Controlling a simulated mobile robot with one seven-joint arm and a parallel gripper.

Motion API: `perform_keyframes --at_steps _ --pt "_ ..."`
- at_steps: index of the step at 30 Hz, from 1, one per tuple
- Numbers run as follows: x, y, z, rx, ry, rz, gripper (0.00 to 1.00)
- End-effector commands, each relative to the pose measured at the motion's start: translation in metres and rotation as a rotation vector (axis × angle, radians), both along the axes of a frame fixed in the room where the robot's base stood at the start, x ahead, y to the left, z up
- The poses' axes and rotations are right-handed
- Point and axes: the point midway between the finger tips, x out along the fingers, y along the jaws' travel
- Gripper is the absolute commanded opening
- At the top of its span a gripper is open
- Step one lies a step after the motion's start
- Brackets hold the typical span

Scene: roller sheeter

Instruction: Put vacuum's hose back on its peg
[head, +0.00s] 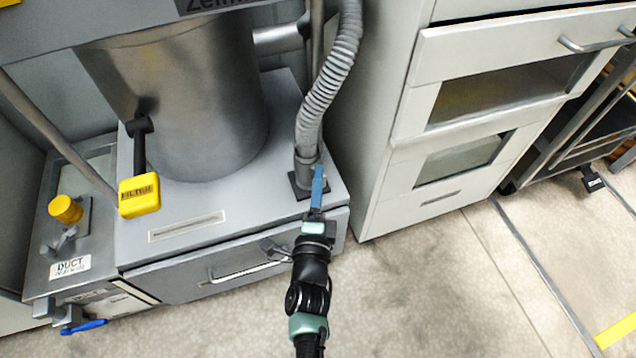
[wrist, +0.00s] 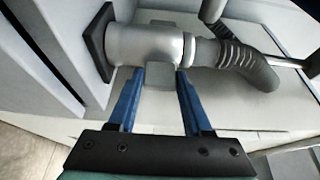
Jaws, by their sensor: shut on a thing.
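The vacuum's grey ribbed hose (head: 332,80) runs down to a smooth grey end cuff (head: 306,152) above the front right of the grey cabinet top. The cuff also shows in the wrist view (wrist: 150,44), with the ribbed hose to its right. A dark square plate (head: 297,186) is at the cuff's lower end; it also shows in the wrist view (wrist: 96,42). My gripper (head: 318,170) has its blue fingers shut on the grey block at the cuff's side (wrist: 188,95). I cannot make out a peg; whether the cuff sits on one is hidden.
A steel drum (head: 205,100) stands left of the hose on the cabinet top (head: 270,190). A yellow FILTER tag (head: 139,195) and a yellow knob (head: 66,209) are further left. A white drawer cabinet (head: 400,150) stands close on the right. The floor (head: 430,290) in front is clear.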

Motion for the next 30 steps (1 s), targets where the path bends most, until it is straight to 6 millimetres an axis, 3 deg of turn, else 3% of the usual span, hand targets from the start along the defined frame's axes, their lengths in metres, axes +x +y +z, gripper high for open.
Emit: perform_keyframes --at_steps 6,7,12,23,30 --pt "0.001 0.0 0.003 0.0 -0.007 -0.002 0.0" --pt "0.001 0.0 0.003 0.0 -0.007 -0.002 0.51" --pt "0.001 0.0 0.002 0.001 -0.005 -0.001 0.82" --pt "-0.003 0.001 -0.002 0.0 0.005 0.001 0.84" --pt "-0.036 0.004 0.001 -0.001 0.005 0.002 0.84"
